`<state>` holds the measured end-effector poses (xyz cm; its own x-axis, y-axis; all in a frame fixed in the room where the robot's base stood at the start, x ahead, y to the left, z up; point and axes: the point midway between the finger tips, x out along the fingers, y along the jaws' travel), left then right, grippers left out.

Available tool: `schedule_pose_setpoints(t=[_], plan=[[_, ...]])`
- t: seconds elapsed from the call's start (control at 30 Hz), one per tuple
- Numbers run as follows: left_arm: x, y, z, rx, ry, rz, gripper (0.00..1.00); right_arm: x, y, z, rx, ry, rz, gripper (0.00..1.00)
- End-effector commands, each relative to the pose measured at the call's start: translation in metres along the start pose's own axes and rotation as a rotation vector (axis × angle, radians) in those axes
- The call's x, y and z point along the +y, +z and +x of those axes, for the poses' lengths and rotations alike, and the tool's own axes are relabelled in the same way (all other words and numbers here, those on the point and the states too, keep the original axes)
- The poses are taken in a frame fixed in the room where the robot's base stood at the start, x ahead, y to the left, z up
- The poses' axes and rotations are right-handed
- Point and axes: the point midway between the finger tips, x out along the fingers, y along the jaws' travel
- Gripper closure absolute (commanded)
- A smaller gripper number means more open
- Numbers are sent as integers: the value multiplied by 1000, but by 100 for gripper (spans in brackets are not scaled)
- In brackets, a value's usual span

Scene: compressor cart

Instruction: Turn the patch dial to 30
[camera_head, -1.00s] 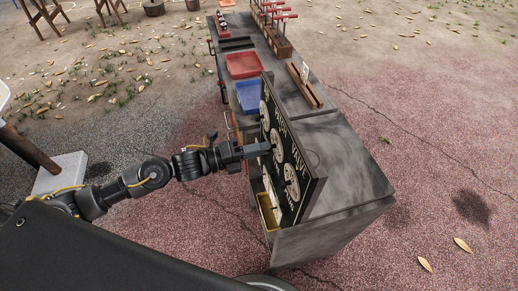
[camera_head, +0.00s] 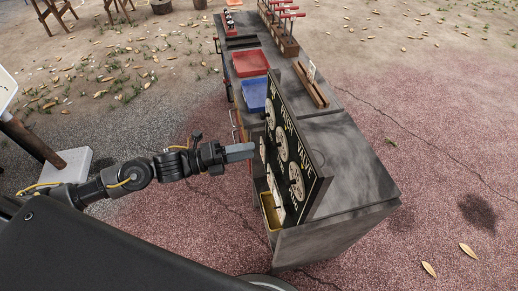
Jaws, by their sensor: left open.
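A black dial panel (camera_head: 312,165) stands upright on the near end of the cart, its face turned to the left. It carries pale round dials: an upper one (camera_head: 270,116), a middle one (camera_head: 281,144) and a lower one (camera_head: 296,182). Lettering ends in what looks like "VALVE"; the scale numbers and pointer positions are too small to read, so I cannot tell the patch dial's setting. My left gripper (camera_head: 242,152) is open and empty, just left of the panel face and apart from the dials. My right gripper is not in view.
The grey metal cart (camera_head: 355,165) bears a red tray (camera_head: 250,63), a blue tray (camera_head: 254,95), a wooden rack (camera_head: 311,85) and red-handled tools (camera_head: 285,14). A yellow bin (camera_head: 270,212) sits below the panel. Open ground lies left of the cart.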

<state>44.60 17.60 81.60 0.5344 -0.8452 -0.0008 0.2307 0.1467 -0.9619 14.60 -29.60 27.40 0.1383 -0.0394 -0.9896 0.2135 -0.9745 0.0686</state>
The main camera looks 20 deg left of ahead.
Motion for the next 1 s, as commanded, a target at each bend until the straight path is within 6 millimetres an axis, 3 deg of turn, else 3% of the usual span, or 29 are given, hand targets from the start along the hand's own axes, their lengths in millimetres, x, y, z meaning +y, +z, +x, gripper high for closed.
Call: schedule_pose_setpoints(t=[0.1, 0.33, 1.0], plan=[[3, -1, -24, 1, 5, -1, 55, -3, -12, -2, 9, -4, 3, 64], [1, 0, -49, 0, 2, -1, 55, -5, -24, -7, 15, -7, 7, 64], [2, -1, -50, -16, 7, -25, 55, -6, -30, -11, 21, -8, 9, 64]])
